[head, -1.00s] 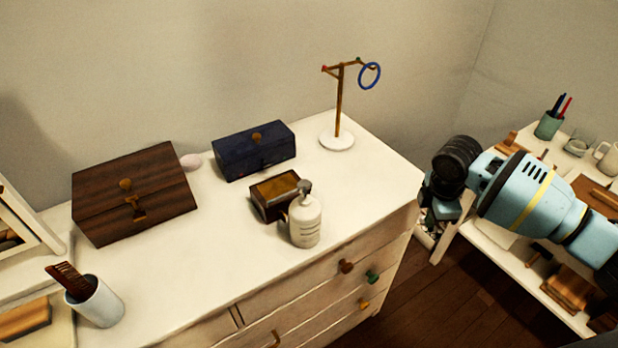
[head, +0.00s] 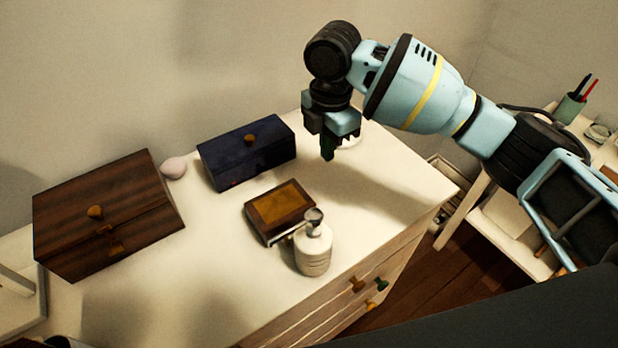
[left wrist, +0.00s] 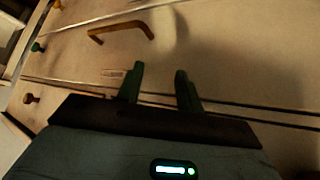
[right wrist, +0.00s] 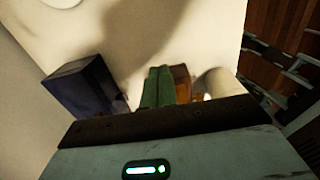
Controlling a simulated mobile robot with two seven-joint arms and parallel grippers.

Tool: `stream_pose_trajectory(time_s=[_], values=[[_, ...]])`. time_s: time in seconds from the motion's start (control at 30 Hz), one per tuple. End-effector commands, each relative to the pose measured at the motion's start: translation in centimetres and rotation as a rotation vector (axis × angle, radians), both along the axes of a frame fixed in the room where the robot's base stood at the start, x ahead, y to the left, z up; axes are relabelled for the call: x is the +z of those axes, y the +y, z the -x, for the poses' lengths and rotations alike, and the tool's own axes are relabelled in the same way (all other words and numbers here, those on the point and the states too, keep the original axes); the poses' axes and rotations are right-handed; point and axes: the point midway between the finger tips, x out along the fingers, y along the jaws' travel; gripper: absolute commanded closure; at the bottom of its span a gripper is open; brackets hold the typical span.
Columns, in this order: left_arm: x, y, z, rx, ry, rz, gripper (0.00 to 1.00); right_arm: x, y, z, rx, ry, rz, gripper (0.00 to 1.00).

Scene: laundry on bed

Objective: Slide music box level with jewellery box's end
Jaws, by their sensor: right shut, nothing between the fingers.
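The small brown box with an amber lid panel (head: 280,207), which looks like the music box, sits on the dresser; it partly shows in the right wrist view (right wrist: 181,80). Behind it is a dark blue box with a knob (head: 246,155), also seen in the right wrist view (right wrist: 80,88). A larger dark wooden box (head: 110,210) stands at the left; I cannot tell which of these two is the jewellery box. My right gripper (head: 327,152) is shut and empty, right of the blue box. My left gripper (left wrist: 157,80) is open and empty before the drawer fronts.
A pale pink rounded object (head: 174,167) lies between the two larger boxes. The ring stand is mostly hidden behind my right gripper. The dresser top (head: 390,195) is clear toward the right edge.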

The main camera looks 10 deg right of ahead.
Motion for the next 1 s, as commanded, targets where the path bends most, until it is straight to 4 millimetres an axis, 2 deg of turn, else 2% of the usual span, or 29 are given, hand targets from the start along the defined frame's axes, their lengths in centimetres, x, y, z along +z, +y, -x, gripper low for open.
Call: stream_pose_trajectory(time_s=[0.13,0.27,0.7,0.8,1.0], values=[[-0.5,0.0,1.0,0.0,0.022,-0.001,0.64,-0.8,-0.1,0.0,-0.002,0.002,0.001,1.0],[-0.7,0.0,1.2,0.0,0.026,-0.001,0.64,-2.5,-0.1,0.0,-0.003,0.003,0.002,1.0],[-0.9,-0.1,0.9,0.0,0.023,0.001,0.64,-10.5,-0.1,0.1,-0.002,0.003,0.001,1.0],[-0.2,-0.1,0.3,0.001,0.008,0.001,0.64,-9.8,1.7,0.7,0.001,-0.004,-0.001,1.0],[0.3,-0.1,0.0,0.002,-0.001,0.002,0.64,-9.9,3.2,1.4,-0.001,-0.003,0.001,1.0]])
